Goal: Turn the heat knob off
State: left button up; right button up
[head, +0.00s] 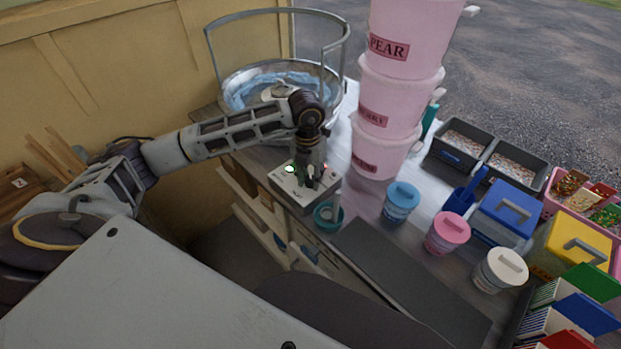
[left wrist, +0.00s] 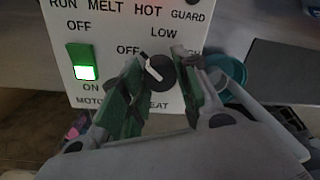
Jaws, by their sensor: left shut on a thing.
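The white control box (head: 289,188) stands at the table's near edge, below the steel bowl; its panel (left wrist: 105,15) fills the top of the left wrist view. The dark heat knob (left wrist: 160,74) sits on this panel. Its white pointer mark slants to the upper left, toward the nearer OFF label. My left gripper (head: 311,180) is down at the panel, its green-padded fingers (left wrist: 158,85) shut on the knob from both sides. The fingers partly cover the knob's sides and the HIGH label. The knob is hard to make out in the head view. My right gripper is out of view.
A lit green motor switch (left wrist: 82,62) is left of the knob. A teal cup (head: 328,216) stands beside the box. The floss bowl (head: 240,88) is behind, and stacked pink tubs (head: 385,110) stand to the right. Lidded tubs (head: 402,201) stand farther right.

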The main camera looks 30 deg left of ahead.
aim_at(308, 178)
pick_arm(q)
jog(key=shift+n, duration=1.2)
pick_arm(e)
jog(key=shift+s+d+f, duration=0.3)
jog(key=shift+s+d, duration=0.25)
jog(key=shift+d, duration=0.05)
pick_arm(q)
jog(key=o, duration=1)
jog(key=shift+r, duration=0.1)
jog(key=shift+s+a+r, duration=0.1)
jog(key=shift+a+r, duration=0.05)
jog(key=shift+r, duration=2.8)
jog(key=shift+a+r, duration=0.15)
jog(key=shift+r, duration=2.8)
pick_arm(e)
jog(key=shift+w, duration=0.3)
